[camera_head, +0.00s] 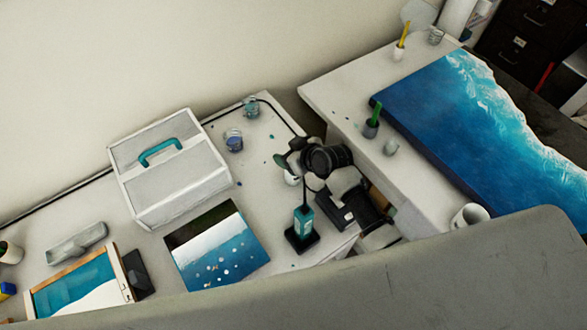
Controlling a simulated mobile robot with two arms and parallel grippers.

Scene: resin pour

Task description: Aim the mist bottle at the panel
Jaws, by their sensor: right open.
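My right gripper (297,170) is open over the right end of the left table, with its black wrist ring to the right of the fingers. A teal bottle-like thing (304,222) with a dark top stands on a black base just below the fingers; I cannot tell for sure that it is the mist bottle. It appears apart from the fingers. A small white thing (291,178) shows partly behind them. A flat panel (217,250), dark, white and blue with pale dots, lies to the left of the bottle. My left gripper is out of view.
A grey case (172,180) with a teal handle stands behind the panel. Glass cups (234,141) stand near the back edge. A framed blue picture (78,286) lies at the lower left. The right table holds a large ocean-coloured slab (450,125) and a white mug (470,215).

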